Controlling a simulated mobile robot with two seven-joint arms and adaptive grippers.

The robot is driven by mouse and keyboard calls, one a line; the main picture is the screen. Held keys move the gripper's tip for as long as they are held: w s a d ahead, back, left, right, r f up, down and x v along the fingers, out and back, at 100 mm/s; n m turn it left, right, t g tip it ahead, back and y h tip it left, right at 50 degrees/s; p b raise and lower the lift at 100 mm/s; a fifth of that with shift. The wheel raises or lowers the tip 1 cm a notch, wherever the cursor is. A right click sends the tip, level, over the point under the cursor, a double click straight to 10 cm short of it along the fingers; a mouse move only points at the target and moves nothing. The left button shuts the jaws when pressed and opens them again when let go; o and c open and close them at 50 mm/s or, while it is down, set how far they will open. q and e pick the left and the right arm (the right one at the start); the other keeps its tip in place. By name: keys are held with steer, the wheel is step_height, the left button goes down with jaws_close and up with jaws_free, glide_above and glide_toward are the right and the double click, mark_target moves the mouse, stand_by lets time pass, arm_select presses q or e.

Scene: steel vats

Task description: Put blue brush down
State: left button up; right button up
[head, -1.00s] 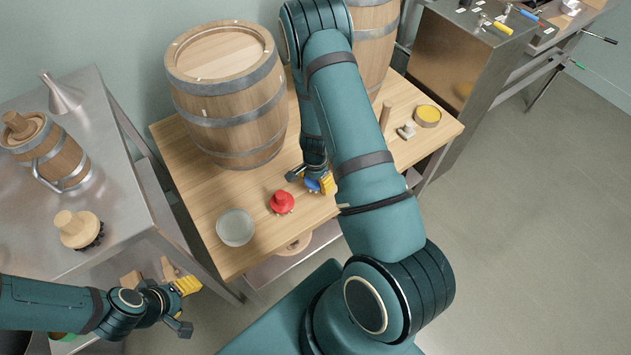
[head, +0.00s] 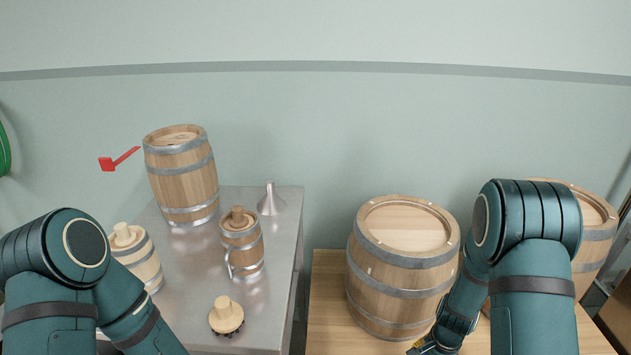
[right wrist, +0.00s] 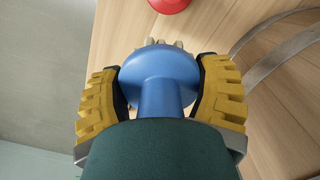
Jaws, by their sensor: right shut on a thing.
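The blue brush (right wrist: 158,75) shows in the right wrist view, its rounded blue body and neck between two yellow ribbed fingers. Pale bristle tufts show at its far edge. My right gripper (right wrist: 160,92) is shut on it, above the wooden table (right wrist: 225,25); I cannot tell whether the brush touches the wood. In the head view, my right gripper (head: 428,347) is cut off by the bottom edge, at the front right of a barrel on the wooden table (head: 328,290); the brush is not visible there. My left gripper is outside the frames; only the left arm shows.
A red object (right wrist: 170,4) lies on the wood beyond the brush. A large barrel (head: 400,270) stands on the wooden table, with another barrel (head: 592,235) behind my right arm. The steel table (head: 280,240) holds barrels, a tankard (head: 242,245), a funnel (head: 271,200) and a round brush (head: 226,316).

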steer(key=a+r+n, duration=1)
steer(key=a+n, duration=0.2)
steer(key=a, duration=0.1)
steer(key=d+f+m, duration=0.6)
steer(key=m, duration=0.1)
steer(key=s+d+f+m, duration=0.1)
steer(key=d+f+m, duration=0.5)
steer(key=f+m, duration=0.1)
steer(key=s+d+f+m+b, duration=0.1)
steer(key=d+f+m, duration=0.5)
steer(key=shift+d+f+m, duration=0.15)
steer(key=shift+f+m, duration=0.05)
steer(key=shift+m, duration=0.2)
steer(key=shift+w+f+b, duration=0.1)
steer(key=shift+f+b, duration=0.6)
steer(key=shift+f, duration=1.45)
steer(key=shift+r, duration=0.1)
